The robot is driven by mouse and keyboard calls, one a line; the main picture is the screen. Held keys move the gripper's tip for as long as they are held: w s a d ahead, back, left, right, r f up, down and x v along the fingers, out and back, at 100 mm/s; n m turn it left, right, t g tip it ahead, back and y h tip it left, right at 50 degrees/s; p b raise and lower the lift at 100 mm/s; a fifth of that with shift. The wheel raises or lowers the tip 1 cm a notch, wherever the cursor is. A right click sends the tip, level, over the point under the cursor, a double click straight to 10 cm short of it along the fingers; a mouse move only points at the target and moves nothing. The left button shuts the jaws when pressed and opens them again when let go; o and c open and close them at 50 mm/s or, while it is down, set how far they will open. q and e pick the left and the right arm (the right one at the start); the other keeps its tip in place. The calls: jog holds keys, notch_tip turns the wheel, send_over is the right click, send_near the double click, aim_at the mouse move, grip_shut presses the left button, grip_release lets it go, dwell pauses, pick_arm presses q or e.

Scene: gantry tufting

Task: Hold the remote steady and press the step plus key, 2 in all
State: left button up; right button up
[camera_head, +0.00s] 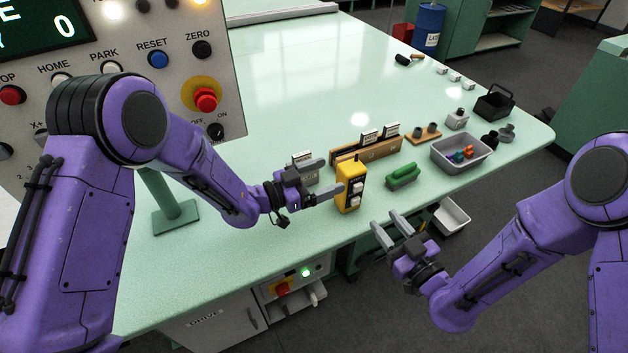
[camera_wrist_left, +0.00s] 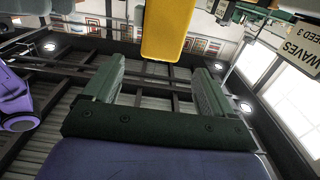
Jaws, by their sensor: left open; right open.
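The yellow remote (camera_head: 350,188) stands upright near the front edge of the pale green table, with light keys on its front face. The key labels are too small to read. My left gripper (camera_head: 328,180) is open at the remote's left side, its fingers reaching toward it. In the left wrist view the remote (camera_wrist_left: 166,30) shows above and beyond the two open fingertips (camera_wrist_left: 155,75), with nothing seen between them. I cannot tell whether a finger touches it. My right gripper (camera_head: 392,228) is open and empty, in front of the table edge, right of and lower than the remote.
A wooden rack (camera_head: 368,151) with cards stands behind the remote. A green-handled brush-like item (camera_head: 403,175) and a grey tray (camera_head: 462,153) with small coloured pieces lie to the right. A control panel (camera_head: 180,60) stands at the left. The table's far middle is clear.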

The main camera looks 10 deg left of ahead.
aim_at(352, 166)
pick_arm(q)
jog(key=x, duration=0.8)
jog(key=c, duration=1.2)
jog(key=shift+c, duration=0.4)
pick_arm(e)
jog(key=shift+w, duration=0.1)
grip_shut()
